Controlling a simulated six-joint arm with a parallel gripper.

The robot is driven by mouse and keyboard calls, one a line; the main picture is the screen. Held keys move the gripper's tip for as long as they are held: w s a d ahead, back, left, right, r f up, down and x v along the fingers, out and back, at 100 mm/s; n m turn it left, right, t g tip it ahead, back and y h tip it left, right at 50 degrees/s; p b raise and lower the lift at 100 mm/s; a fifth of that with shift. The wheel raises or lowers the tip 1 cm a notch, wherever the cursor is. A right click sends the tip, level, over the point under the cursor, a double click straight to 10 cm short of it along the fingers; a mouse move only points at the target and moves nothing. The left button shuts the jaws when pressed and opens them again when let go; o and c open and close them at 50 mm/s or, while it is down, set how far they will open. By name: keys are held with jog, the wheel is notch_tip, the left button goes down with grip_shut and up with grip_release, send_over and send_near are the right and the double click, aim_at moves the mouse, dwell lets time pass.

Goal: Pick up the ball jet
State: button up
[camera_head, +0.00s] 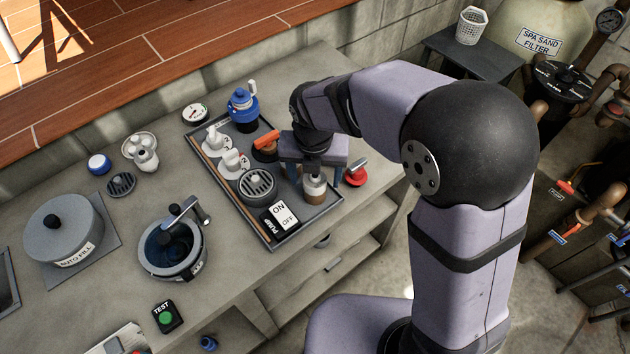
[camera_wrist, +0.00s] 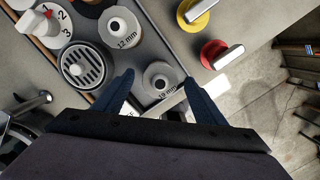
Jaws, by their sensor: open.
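In the wrist view, two round white-and-grey fittings with a central hole, which look like ball jets, stand on the dark tray. The one marked 19 mm (camera_wrist: 161,78) is between the fingers of my gripper (camera_wrist: 158,82). The one marked 12 mm (camera_wrist: 122,28) stands just beyond, to the upper left. My gripper is open; its blue fingers lie on either side of the 19 mm fitting, and I cannot tell if they touch it. In the head view, my gripper (camera_head: 314,180) points down over the tray's right side, with a white-and-brown fitting (camera_head: 314,188) below it.
A red-based handle (camera_head: 355,172) and a yellow-based handle (camera_wrist: 196,12) stand right of the tray.

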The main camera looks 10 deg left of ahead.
aim_at(315, 179)
jog(key=c, duration=1.1)
jog(key=shift+r, duration=0.1)
jog(key=shift+c, duration=0.2)
notch_tip(315, 179, up, 10)
jog(key=b, duration=0.1)
